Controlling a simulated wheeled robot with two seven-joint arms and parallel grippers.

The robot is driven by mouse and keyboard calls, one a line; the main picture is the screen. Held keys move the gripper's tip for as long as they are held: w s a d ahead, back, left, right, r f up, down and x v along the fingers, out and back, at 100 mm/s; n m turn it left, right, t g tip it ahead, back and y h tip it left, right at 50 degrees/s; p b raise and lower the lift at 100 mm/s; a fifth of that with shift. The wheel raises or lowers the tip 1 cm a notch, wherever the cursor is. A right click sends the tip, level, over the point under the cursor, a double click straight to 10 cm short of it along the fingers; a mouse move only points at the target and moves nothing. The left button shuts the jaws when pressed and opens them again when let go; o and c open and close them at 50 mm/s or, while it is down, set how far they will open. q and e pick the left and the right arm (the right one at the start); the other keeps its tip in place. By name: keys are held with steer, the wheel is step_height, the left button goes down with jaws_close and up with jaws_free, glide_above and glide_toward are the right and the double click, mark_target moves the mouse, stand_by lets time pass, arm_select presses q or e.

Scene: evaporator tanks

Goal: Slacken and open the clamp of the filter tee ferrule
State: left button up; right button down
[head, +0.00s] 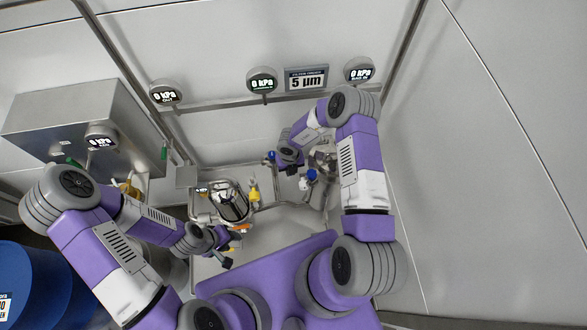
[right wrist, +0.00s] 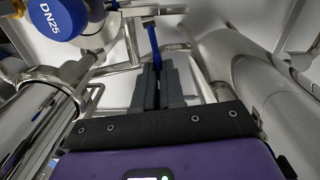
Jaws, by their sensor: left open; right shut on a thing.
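My right gripper (right wrist: 157,78) is shut on a narrow blue handle (right wrist: 153,42), which stands up between its fingertips in the right wrist view. I cannot tell whether this handle belongs to the clamp of the filter tee ferrule. In the head view my right arm reaches over the pipework at the back, and its wrist (head: 290,152) hides what it holds. My left gripper (head: 228,258) is open and empty at the front, below the shiny steel vessel (head: 233,201). The clamp itself cannot be clearly made out.
A round blue DN25 cap (right wrist: 60,18) and steel pipes (right wrist: 268,85) flank my right gripper closely. Gauges (head: 262,84) and a 5 µm sign (head: 306,79) are on the back rail. A steel box (head: 75,120) and blue drum (head: 35,285) stand left.

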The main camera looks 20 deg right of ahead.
steer(key=shift+w+a+m, duration=0.15)
steer(key=shift+a+m, duration=0.45)
steer(key=shift+m, duration=0.7)
steer(key=c, duration=1.2)
jaws_free()
step_height(320, 180, up, 8)
steer(key=shift+f, duration=0.2)
